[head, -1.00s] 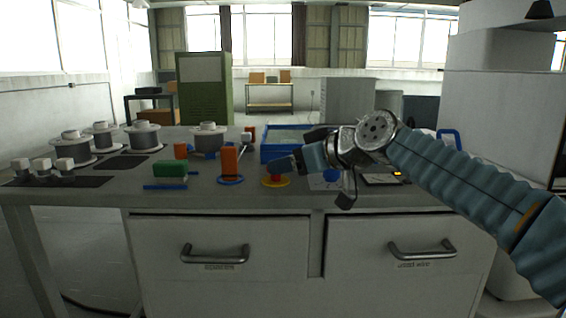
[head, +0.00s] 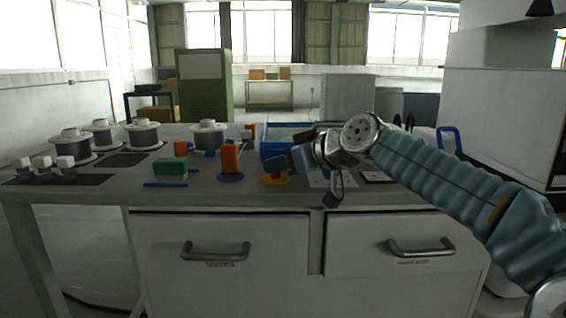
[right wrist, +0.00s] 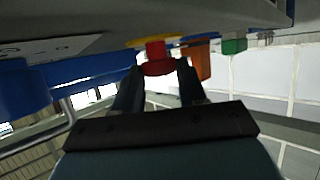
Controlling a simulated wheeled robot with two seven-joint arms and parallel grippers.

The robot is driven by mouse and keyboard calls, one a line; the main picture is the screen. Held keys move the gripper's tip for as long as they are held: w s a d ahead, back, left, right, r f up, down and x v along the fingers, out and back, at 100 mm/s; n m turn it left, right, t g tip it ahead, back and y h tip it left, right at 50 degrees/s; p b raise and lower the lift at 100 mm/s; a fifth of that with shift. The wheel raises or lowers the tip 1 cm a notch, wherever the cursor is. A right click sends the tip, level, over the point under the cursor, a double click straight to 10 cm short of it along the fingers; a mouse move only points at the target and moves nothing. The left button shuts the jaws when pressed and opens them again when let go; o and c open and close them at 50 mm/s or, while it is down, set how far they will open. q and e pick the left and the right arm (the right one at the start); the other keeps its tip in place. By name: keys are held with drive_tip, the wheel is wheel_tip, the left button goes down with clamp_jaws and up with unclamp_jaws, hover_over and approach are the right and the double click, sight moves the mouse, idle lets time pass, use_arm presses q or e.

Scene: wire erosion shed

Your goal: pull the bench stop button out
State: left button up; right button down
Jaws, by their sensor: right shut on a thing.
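The bench stop button is a red button (head: 272,175) on a yellow base (head: 276,182) near the front of the bench top. In the right wrist view the red button (right wrist: 158,66) sits between my two fingers, with its yellow base (right wrist: 155,47) behind it. My right gripper (head: 279,166) comes in from the right and is shut on the red button. In the right wrist view its fingers (right wrist: 158,85) touch or nearly touch the button's sides. The gripper partly hides the button in the head view. My left gripper is not in view.
An orange block on a blue round base (head: 230,160) stands just left of the button, with a green block (head: 170,167) farther left. A blue tray (head: 285,134) lies behind. Several wire spools (head: 209,135) stand at the back left. Drawers with handles (head: 215,250) are below.

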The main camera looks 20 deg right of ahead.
drive_tip(key=shift+r+p, duration=0.35)
drive_tip(key=shift+r, duration=0.35)
drive_tip(key=c, duration=0.7)
unclamp_jaws()
drive_tip(key=shift+d, duration=0.1)
drive_tip(key=b+v, duration=0.1)
drive_tip(key=v, duration=1.2)
drive_tip(key=shift+s+d, duration=0.2)
drive_tip(key=shift+s, duration=0.15)
